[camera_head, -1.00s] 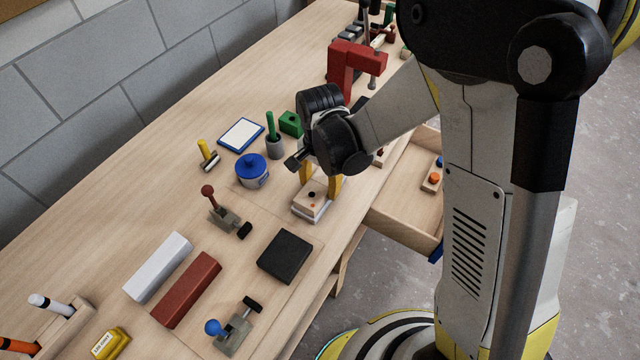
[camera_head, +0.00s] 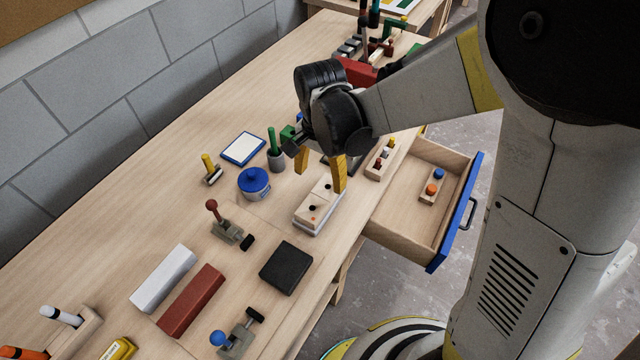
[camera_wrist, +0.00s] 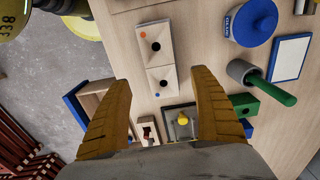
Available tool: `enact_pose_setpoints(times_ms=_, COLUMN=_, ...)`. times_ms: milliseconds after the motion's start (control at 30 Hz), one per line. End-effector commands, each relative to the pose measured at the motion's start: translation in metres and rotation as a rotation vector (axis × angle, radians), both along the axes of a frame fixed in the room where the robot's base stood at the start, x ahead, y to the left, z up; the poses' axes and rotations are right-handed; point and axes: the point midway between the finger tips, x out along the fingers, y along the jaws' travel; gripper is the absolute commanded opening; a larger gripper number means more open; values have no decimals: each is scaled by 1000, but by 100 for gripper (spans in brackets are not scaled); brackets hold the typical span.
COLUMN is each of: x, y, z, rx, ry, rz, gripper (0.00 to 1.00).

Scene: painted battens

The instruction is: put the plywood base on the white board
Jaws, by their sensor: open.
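The plywood base (camera_head: 314,213) is a pale wooden piece with a dark round spot and an orange dot, near the bench's front edge. A similar square with a dark spot and a blue dot adjoins it; both show in the wrist view (camera_wrist: 154,45). A white layer, apparently the white board (camera_head: 322,226), shows along the lower side beneath them. My gripper (camera_head: 319,181) is open, with its yellow fingers above the far end of this stack. In the wrist view the fingers (camera_wrist: 162,76) are wide apart with nothing held between them. The far square lies below the gap.
An open drawer (camera_head: 408,215) juts out at right. A blue-lidded pot (camera_head: 254,184), a grey cup (camera_head: 276,160) and a blue-framed panel (camera_head: 243,149) stand behind. A black block (camera_head: 286,267), clamps and white and red battens (camera_head: 191,301) lie in front.

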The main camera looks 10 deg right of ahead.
Motion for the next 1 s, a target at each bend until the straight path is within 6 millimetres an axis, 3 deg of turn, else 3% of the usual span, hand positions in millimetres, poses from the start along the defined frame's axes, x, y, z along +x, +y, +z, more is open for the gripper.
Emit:
enact_pose_setpoints(times_ms=100, x=0, y=0, z=18, rx=0, ry=0, rz=0, gripper=74)
enact_pose_setpoints(times_ms=367, x=0, y=-2, z=29, rx=2, ry=-5, rz=5, gripper=74)
enact_pose_setpoints(times_ms=467, x=-5, y=-11, z=43, rx=9, ry=-37, rz=36, gripper=74)
enact_pose_setpoints(times_ms=567, x=-14, y=-30, z=68, rx=20, ry=-106, rz=108, gripper=74)
enact_pose_setpoints(times_ms=800, x=-56, y=-86, z=127, rx=-19, ry=-346, rz=356, gripper=74)
enact_pose_setpoints(times_ms=1000, x=-90, y=-119, z=147, rx=-120, ry=-512, rz=535, gripper=74)
